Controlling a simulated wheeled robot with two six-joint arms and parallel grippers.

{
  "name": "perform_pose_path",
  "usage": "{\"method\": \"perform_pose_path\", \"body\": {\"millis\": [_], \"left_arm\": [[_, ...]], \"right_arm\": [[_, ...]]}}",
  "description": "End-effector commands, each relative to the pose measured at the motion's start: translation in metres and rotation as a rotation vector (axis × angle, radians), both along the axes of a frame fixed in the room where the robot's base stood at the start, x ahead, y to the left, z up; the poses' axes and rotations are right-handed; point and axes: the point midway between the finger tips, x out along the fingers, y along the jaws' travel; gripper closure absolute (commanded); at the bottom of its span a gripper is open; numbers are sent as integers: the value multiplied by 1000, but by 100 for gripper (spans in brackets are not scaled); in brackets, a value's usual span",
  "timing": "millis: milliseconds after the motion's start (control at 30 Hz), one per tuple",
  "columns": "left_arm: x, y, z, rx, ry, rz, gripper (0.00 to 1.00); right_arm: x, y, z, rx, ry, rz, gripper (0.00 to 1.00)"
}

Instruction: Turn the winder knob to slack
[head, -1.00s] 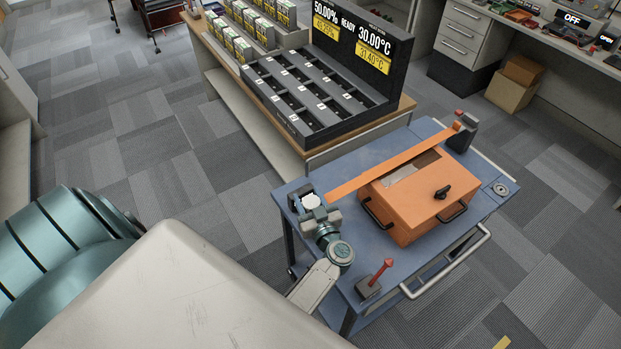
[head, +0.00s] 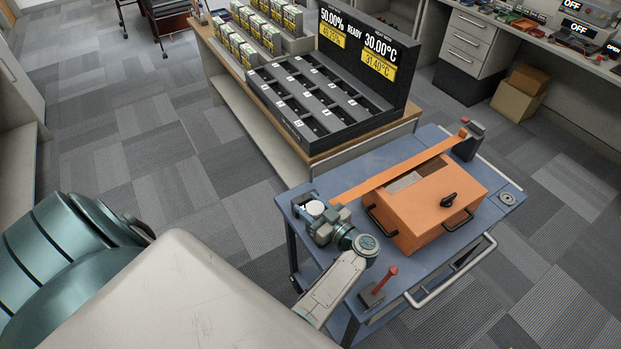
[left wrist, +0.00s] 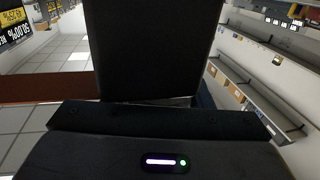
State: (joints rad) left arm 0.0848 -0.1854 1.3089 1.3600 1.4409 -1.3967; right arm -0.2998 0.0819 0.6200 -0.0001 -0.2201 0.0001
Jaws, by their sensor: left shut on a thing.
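The winder (head: 303,196) stands at the left corner of the blue cart, with a pale round top showing. My left gripper (head: 319,220) is at the winder, shut on what appears to be its knob; the jaws hide most of the knob and its setting. An orange strap (head: 390,178) runs from the winder across to a dark post (head: 468,144) at the cart's far right corner. In the left wrist view a large dark block (left wrist: 150,50) fills the middle, and the fingertips cannot be made out. My right gripper is not in view.
The blue cart (head: 300,232) carries an orange case (head: 425,212) under the strap, and a red-handled lever (head: 385,281) near my left forearm. A metal push handle (head: 455,275) runs along the cart's near side. A black charger rack (head: 325,120) stands on the table behind.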

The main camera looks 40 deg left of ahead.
Motion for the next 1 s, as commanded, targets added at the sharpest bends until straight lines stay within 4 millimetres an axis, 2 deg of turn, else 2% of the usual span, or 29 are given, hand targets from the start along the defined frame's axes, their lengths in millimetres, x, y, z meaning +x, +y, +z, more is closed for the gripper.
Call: {"method": "perform_pose_path", "body": {"millis": [167,200,300,767,1000], "left_arm": [[1,0,1,1,-2,0,76],[1,0,1,1,-2,0,52],[1,0,1,1,-1,0,32],[0,0,0,0,0,-6,32],[1,0,2,0,1,-128,32]], "right_arm": [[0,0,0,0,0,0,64],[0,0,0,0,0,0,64],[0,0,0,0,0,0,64],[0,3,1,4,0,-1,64],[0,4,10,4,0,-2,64]]}}
